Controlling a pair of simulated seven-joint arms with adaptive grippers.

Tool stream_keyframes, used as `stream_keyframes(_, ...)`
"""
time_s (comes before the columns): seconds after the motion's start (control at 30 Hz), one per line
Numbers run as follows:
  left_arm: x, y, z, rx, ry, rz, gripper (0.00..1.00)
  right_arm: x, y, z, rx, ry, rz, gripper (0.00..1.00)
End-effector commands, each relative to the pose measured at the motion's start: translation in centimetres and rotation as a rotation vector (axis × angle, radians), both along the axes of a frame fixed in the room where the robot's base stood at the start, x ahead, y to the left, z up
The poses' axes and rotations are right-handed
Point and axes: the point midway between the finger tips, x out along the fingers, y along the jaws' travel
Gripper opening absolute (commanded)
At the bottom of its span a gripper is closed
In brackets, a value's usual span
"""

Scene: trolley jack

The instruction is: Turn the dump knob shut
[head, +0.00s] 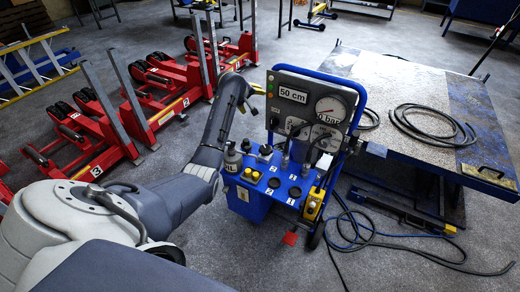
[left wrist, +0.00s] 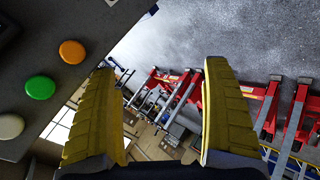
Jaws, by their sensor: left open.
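A blue control cart (head: 247,204) stands at the centre of the head view. Its upright grey panel (head: 283,78) carries a "50 cm" label and a round gauge (head: 329,110). Several small knobs and yellow caps (head: 250,174) sit on its blue top; I cannot tell which one is the dump knob. My left gripper (head: 256,98) is beside the left edge of the panel, above the cart top. In the left wrist view its yellow fingers (left wrist: 160,70) are wide apart with nothing between them. My right gripper is not in view.
Red jacks (head: 175,85) stand at the left. A metal platform (head: 385,85) with a coiled black hose (head: 432,126) is at the right, and more hoses lie on the floor. A dark panel with orange (left wrist: 72,51), green and white buttons is close beside one finger.

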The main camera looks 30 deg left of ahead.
Motion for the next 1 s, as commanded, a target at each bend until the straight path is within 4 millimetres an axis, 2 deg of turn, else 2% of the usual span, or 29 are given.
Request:
stream_keyframes(0.17, -2.7, -2.4, -3.5, 0.129, 0.227, -0.027, 0.83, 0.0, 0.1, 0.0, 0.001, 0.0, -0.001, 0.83)
stream_keyframes(0.3, -4.0, -6.4, -5.8, 0.183, 0.386, -0.053, 0.83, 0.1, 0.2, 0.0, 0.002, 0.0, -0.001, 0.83)
stream_keyframes(0.5, -4.8, -11.7, -7.4, 0.218, 0.526, -0.082, 0.83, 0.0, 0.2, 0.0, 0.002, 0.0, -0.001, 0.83)
stream_keyframes(0.6, -5.0, -13.3, -7.6, 0.232, 0.566, -0.091, 0.83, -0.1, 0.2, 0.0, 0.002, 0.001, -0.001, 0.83)
stream_keyframes(0.77, -5.1, -14.4, -7.9, 0.246, 0.595, -0.098, 0.83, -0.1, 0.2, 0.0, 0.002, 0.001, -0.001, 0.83)
stream_keyframes(1.0, -4.8, -13.7, -10.0, 0.249, 0.603, -0.097, 0.83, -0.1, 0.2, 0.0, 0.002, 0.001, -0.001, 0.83)
